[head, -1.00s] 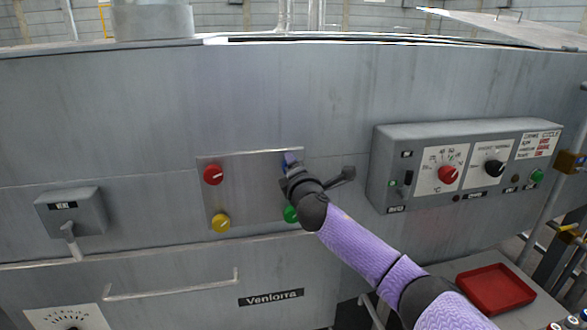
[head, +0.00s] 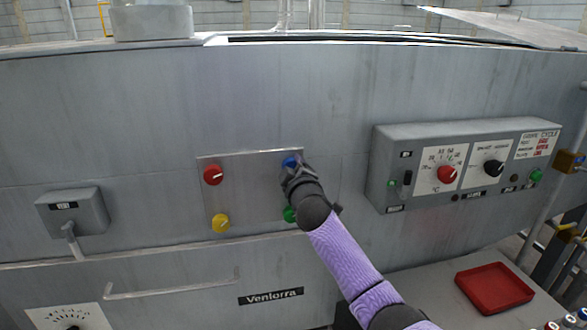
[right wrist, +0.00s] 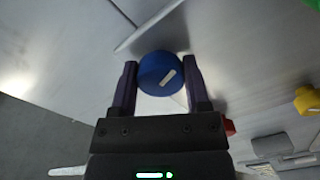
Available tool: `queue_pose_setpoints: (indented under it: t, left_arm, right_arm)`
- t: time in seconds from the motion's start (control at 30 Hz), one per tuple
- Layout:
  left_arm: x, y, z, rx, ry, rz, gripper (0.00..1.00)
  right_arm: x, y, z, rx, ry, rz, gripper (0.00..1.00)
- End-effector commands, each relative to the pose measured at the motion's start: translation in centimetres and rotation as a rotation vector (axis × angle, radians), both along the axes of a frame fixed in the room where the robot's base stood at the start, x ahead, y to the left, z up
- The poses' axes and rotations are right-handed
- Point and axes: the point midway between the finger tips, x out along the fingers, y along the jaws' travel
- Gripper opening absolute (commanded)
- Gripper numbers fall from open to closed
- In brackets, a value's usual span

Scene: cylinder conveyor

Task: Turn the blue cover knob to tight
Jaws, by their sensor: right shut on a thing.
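The blue cover knob (head: 290,162) sits at the top right of a square metal plate (head: 250,180) on the machine's front. It shows clearly in the right wrist view (right wrist: 160,74), round with a white pointer mark that lies at a slant there. My right gripper (head: 292,170) is shut on the blue knob; in the right wrist view its two fingers (right wrist: 160,85) stand on either side of it. In the head view the gripper partly covers the knob. My left gripper is not in view.
Red (head: 213,174), yellow (head: 221,223) and green (head: 290,214) knobs share the plate, the green one close under my right gripper. A control box (head: 385,165) juts out to the right. A red tray (head: 494,288) lies lower right.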

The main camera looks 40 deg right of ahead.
Motion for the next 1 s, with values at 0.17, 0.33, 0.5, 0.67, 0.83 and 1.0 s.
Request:
queue_pose_setpoints:
  t: [0.17, 0.33, 0.5, 0.67, 0.83, 1.0]
  left_arm:
    - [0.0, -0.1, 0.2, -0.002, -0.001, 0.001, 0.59]
    - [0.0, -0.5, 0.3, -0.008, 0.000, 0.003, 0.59]
    - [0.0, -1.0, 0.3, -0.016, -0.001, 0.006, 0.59]
    - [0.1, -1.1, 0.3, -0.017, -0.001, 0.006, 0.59]
    - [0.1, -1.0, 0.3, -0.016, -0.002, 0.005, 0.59]
    - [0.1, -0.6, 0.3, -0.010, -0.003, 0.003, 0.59]
  right_arm:
    - [0.0, 0.0, -0.2, 0.091, -0.044, 0.000, 0.01]
    - [0.0, 0.0, -0.2, 0.146, -0.076, -0.001, 0.01]
    - [0.0, 0.1, -0.2, 0.175, -0.091, 0.000, 0.01]
    - [0.0, 0.1, -0.3, 0.185, -0.096, 0.000, 0.01]
    - [0.0, 0.1, -0.3, 0.185, -0.096, 0.000, 0.01]
    - [0.0, 0.1, -0.3, 0.185, -0.096, 0.000, 0.64]
